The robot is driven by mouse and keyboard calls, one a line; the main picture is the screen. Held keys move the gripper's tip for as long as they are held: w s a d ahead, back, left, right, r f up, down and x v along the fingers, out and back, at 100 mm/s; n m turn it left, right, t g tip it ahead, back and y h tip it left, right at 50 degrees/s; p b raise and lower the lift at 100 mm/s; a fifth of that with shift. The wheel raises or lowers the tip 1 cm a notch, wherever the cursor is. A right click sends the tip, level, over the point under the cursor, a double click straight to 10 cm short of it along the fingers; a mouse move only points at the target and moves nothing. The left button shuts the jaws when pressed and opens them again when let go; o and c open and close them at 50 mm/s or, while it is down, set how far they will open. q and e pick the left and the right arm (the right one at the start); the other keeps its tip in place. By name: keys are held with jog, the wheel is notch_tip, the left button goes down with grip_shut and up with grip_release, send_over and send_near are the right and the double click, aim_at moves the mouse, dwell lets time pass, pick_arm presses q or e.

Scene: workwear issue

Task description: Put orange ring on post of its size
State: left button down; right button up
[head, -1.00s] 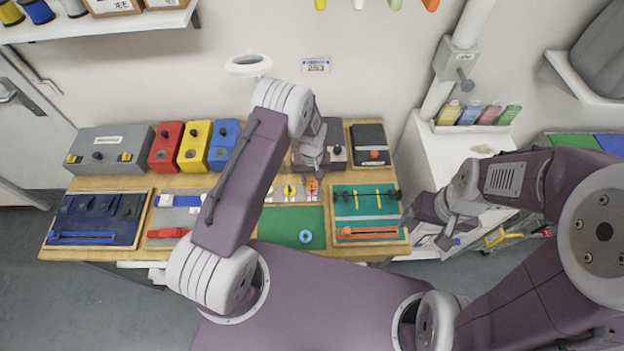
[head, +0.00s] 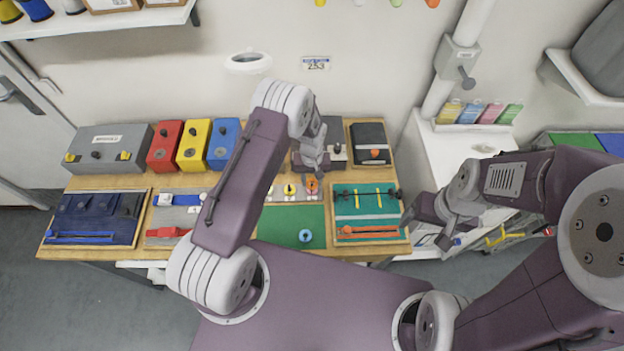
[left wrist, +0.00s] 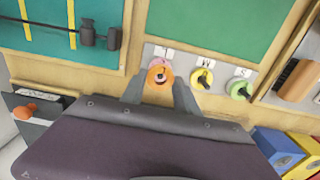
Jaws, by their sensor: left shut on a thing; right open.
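The orange ring (left wrist: 159,77) is between the fingertips of my left gripper (left wrist: 158,90), which is shut on it. In the head view the orange ring (head: 312,187) shows just below the left gripper (head: 316,172). A dark spot shows in the ring's hole; I cannot tell whether the ring is around a post or above it. A pink piece (left wrist: 169,62) shows partly behind it. On the same grey strip, a yellow ring (left wrist: 203,77) and a green ring (left wrist: 240,90) each surround a dark post. My right gripper (head: 442,232) is open and empty, right of the table.
A blue ring (head: 306,236) lies on the green mat (head: 280,222). A teal tray (head: 368,222) with tools is right of it. Red (head: 166,147), yellow (head: 194,146) and blue (head: 224,145) boxes stand at the back. The green mat is mostly clear.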

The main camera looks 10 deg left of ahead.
pick_arm(q)
jog(key=shift+f, duration=0.25)
jog(key=shift+c, duration=2.2)
grip_release()
jog(key=shift+r+p, duration=2.3)
jog(key=shift+r, duration=1.25)
